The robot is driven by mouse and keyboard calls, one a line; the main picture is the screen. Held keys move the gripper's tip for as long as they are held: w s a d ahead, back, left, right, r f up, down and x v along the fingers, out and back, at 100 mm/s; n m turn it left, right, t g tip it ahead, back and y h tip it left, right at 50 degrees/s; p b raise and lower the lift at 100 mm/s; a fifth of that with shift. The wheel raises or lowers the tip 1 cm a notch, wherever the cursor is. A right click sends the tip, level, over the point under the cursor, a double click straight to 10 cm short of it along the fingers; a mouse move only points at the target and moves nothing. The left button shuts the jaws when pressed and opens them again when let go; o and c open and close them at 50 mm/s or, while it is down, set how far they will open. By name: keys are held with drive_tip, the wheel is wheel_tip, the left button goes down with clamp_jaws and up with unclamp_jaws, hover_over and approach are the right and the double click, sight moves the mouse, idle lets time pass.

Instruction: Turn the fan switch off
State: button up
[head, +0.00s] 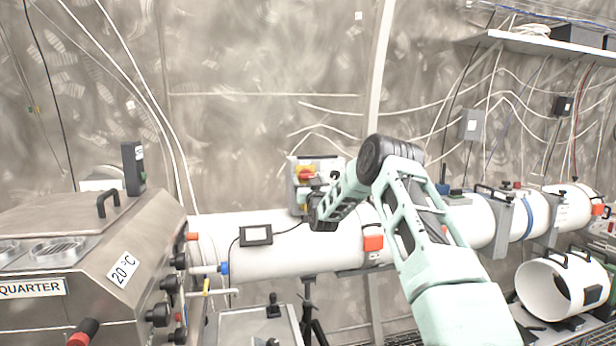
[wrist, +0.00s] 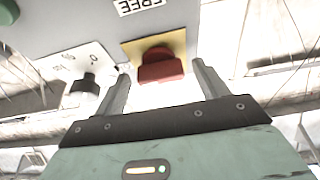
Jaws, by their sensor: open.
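A grey switch box (head: 296,192) is on the far side of the white tube in the head view. It carries a red rotary knob (head: 306,173) on a yellow plate. In the wrist view the red knob (wrist: 161,66) lies between the two fingertips of my open gripper (wrist: 160,80); I cannot tell whether they touch it. A black knob (wrist: 85,88) on a white plate marked 0 sits to its left, near the left finger. No label naming the fan is readable. In the head view my arm hides the fingers and part of the box.
A long white tube (head: 275,262) runs below the box, with a small black-framed display (head: 256,235) on it. A steel cabinet (head: 130,225) with knobs stands at left. An open white cylinder (head: 545,285) lies at right. A grey wall with loose cables is behind.

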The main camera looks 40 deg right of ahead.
drive_tip(key=shift+w+d+r, duration=0.1)
drive_tip(key=shift+w, duration=0.05)
drive_tip(key=c, duration=1)
